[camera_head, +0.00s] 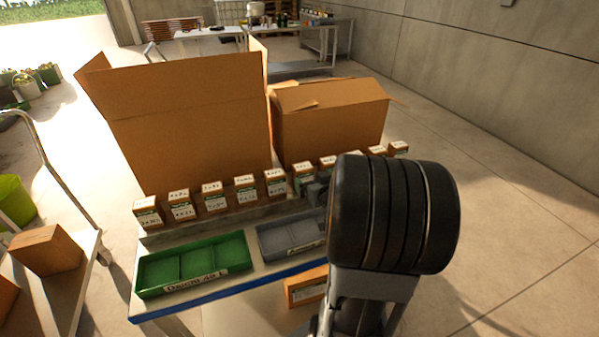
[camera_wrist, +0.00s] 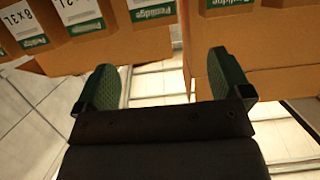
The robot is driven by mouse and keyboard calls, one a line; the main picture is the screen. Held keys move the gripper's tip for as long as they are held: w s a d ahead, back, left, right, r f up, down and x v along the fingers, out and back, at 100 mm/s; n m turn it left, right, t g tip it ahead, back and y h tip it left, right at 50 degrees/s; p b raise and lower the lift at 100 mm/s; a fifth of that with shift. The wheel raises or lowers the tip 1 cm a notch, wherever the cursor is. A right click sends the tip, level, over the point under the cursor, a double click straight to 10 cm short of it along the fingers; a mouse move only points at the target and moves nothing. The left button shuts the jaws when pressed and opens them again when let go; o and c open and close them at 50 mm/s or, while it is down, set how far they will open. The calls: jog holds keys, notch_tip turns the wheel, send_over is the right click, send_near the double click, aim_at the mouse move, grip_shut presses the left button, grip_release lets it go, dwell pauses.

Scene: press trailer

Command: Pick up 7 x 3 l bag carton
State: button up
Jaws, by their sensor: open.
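Several small brown cartons with white labels and green bands stand in a row on the workbench in the head view; one is the carton at the left end (camera_head: 148,212). The print is too small to tell surely which is the 7 x 3 l bag carton. In the wrist view one carton (camera_wrist: 22,42) at top left reads 8 x 3 L. Another carton (camera_wrist: 150,35) and a larger-looking one (camera_wrist: 245,40) show green bands, their upper parts cut off. My gripper (camera_wrist: 166,82) is open, its green pads apart with nothing held.
A green tray (camera_head: 245,243) and a grey tray (camera_head: 262,245) lie in front of the row. Two big open cardboard boxes (camera_head: 190,125) (camera_head: 330,125) stand behind it. A carton (camera_head: 305,290) sits below the bench edge. A trolley with a box (camera_head: 45,250) stands at left.

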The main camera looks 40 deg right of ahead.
aim_at(304, 168)
jog(key=x, duration=0.5)
jog(key=shift+d+f, duration=0.1)
jog(key=shift+d, duration=0.2)
jog(key=shift+p+x, duration=0.65)
jog(key=shift+x, duration=2.5)
jog(key=shift+c, duration=0.2)
jog(key=c, duration=1)
